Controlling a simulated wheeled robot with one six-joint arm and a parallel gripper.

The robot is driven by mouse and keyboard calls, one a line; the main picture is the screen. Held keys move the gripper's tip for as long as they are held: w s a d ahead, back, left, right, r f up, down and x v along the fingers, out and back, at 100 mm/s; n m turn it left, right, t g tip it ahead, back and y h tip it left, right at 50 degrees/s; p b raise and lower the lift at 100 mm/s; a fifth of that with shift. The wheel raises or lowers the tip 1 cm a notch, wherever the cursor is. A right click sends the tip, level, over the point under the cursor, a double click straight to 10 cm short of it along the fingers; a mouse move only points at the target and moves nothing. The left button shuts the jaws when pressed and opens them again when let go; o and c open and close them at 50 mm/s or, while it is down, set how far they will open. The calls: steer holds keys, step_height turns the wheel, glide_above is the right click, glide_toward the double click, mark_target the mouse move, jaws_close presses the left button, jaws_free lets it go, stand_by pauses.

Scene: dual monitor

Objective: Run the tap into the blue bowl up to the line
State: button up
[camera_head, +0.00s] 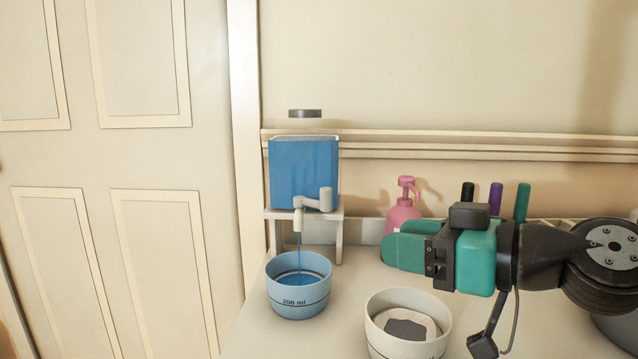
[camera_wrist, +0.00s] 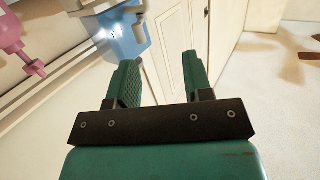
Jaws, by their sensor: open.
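The blue bowl (camera_head: 299,303) stands on the table under the tap, with a dark line and "200 ml" on its side. The grey-white tap (camera_head: 314,201) sits on the front of a blue water tank (camera_head: 303,170) on a small white stand. A thin blue stream falls from the spout into the bowl, and blue water shows inside; its exact level against the line is hard to tell. My gripper (camera_head: 392,250) is open and empty, to the right of the tap and apart from it. In the wrist view its two green fingers (camera_wrist: 160,84) are spread, with the tank (camera_wrist: 122,38) beyond them.
A white bowl (camera_head: 435,345) with grey contents stands front right of the blue bowl. A pink pump bottle (camera_head: 401,212) and several pens (camera_head: 495,198) stand behind my gripper. A panelled door (camera_head: 150,240) is at the left.

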mark_target(331, 193)
steer(key=w+a+p, duration=0.2)
steer(key=w+a, duration=0.1)
steer(key=w, duration=0.1)
steer(key=w+a+r+t+p, duration=0.1)
steer(key=w+a+p, duration=0.2)
steer(key=w+a, duration=0.1)
steer(key=w+a+r+t+p, duration=0.1)
steer(key=w+a+p, duration=0.1)
steer(key=w+a, duration=0.2)
steer(key=shift+w+r+m, duration=0.15)
steer(key=shift+w+m, duration=0.25)
steer(key=shift+w, duration=0.6)
jaws_close()
